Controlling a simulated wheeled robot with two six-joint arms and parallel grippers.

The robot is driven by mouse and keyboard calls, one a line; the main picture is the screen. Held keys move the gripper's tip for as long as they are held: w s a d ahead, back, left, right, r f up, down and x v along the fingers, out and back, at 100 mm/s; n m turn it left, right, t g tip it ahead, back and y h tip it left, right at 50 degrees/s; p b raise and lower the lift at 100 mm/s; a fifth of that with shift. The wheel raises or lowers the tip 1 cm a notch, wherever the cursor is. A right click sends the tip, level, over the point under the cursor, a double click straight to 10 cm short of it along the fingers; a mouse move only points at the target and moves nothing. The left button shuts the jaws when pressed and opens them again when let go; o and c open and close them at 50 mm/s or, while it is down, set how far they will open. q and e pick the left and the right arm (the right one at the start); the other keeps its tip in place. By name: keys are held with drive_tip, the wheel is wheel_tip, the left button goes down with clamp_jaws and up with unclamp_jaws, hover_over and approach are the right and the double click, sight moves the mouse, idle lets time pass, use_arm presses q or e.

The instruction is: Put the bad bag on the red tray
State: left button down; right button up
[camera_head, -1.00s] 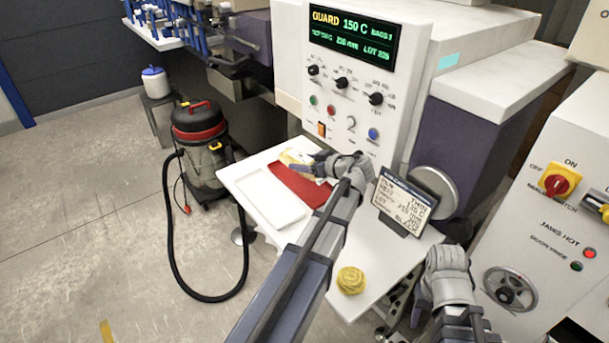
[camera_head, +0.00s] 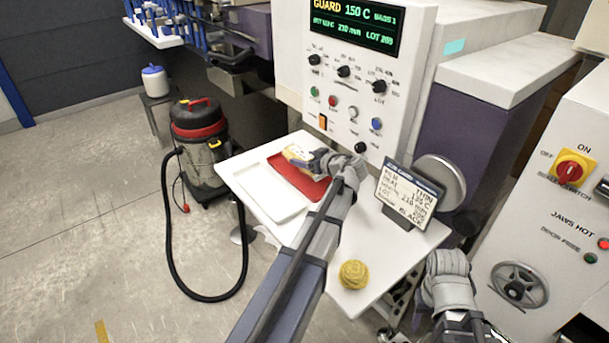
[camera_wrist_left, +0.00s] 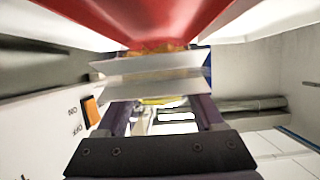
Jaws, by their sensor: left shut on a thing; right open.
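A pale bag with yellowish contents (camera_head: 298,154) is at the far edge of the red tray (camera_head: 285,172). My left gripper (camera_head: 318,161) is shut on this bag over the tray. I cannot tell whether the bag touches the tray. My right gripper (camera_head: 428,293) is open at the lower right, off the table's right side, its fingers mostly hidden by the wrist.
An empty white tray (camera_head: 268,205) lies left of the red one on the white table (camera_head: 310,262). A yellow ball of string (camera_head: 354,274) and a sign (camera_head: 408,197) stand to the right. The control panel (camera_head: 345,100) rises behind; a vacuum cleaner (camera_head: 198,140) stands left.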

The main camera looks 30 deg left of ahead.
use_arm(q)
drive_tip(key=shift+f+b, duration=1.95)
drive_tip(key=shift+r, duration=0.15)
unclamp_jaws()
drive_tip(key=shift+s+d+r+p, duration=0.15)
drive_tip(key=shift+d+r+p, duration=0.1)
drive_tip(key=shift+p, duration=0.1)
drive_tip(key=p+v, duration=0.4)
drive_tip(key=v, duration=0.6)
drive_tip(key=shift+s, duration=0.15)
drive_tip(key=shift+s+d+r, duration=0.15)
drive_tip(key=shift+d, duration=0.45)
